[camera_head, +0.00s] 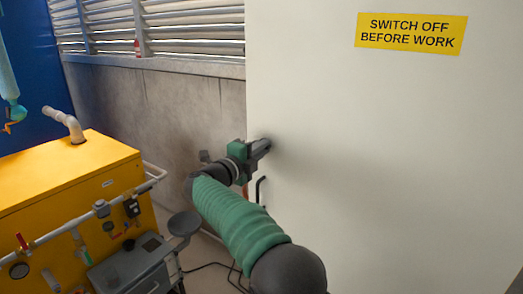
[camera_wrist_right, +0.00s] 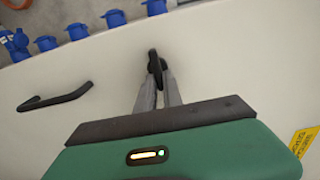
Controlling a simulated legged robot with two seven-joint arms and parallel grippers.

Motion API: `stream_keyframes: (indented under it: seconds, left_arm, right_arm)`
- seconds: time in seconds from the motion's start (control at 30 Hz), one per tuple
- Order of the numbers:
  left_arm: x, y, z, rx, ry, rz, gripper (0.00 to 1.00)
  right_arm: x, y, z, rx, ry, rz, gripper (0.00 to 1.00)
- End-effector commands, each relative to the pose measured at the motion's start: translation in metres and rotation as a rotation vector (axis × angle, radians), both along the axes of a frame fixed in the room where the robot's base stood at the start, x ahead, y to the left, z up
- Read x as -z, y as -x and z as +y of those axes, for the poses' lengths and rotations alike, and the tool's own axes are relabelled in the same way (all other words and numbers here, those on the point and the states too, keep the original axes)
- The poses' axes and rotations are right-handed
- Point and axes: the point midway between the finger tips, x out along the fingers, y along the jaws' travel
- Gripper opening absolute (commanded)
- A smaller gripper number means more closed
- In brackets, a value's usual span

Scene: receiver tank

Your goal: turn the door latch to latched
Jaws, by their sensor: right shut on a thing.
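The white door (camera_head: 385,150) fills the right of the head view. The door latch is a small black piece (camera_wrist_right: 154,62) on the door's face in the right wrist view. My right gripper (camera_wrist_right: 160,85) has its two grey fingers closed on this latch. In the head view my right gripper (camera_head: 262,147) is at the door's left edge, and it hides the latch there.
A black door handle (camera_head: 260,188) is just below my right gripper; it also shows in the right wrist view (camera_wrist_right: 55,97). A yellow machine (camera_head: 70,185) with pipes and valves stands at the left. A yellow sign (camera_head: 410,33) is on the door.

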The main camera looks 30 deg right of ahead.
Motion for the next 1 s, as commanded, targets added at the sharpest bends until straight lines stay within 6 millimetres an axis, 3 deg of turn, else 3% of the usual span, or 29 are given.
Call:
stream_keyframes:
  seconds: [0.07,0.1,0.27,0.63,0.77,1.0]
  left_arm:
    - [0.000,0.000,0.000,0.000,0.000,0.000,0.00]
    - [0.000,0.000,0.000,0.000,0.000,0.000,0.00]
    - [0.000,0.000,0.000,0.000,0.000,0.000,0.00]
    - [0.002,0.000,0.000,0.000,0.000,0.000,0.00]
    - [0.008,0.000,0.000,0.000,0.000,0.000,0.00]
    - [0.019,0.000,0.000,0.000,0.000,0.000,0.00]
  right_arm:
    - [-0.001,-0.001,0.001,-0.005,0.001,-0.004,0.00]
    - [-0.001,-0.001,0.001,-0.005,0.001,-0.004,0.14]
    - [-0.001,-0.001,0.000,-0.003,0.001,-0.001,0.33]
    - [0.000,0.003,0.007,-0.004,0.000,-0.001,0.33]
    - [0.002,0.012,0.031,-0.006,0.000,-0.001,0.33]
    - [0.003,0.038,0.098,-0.007,0.001,0.000,0.33]
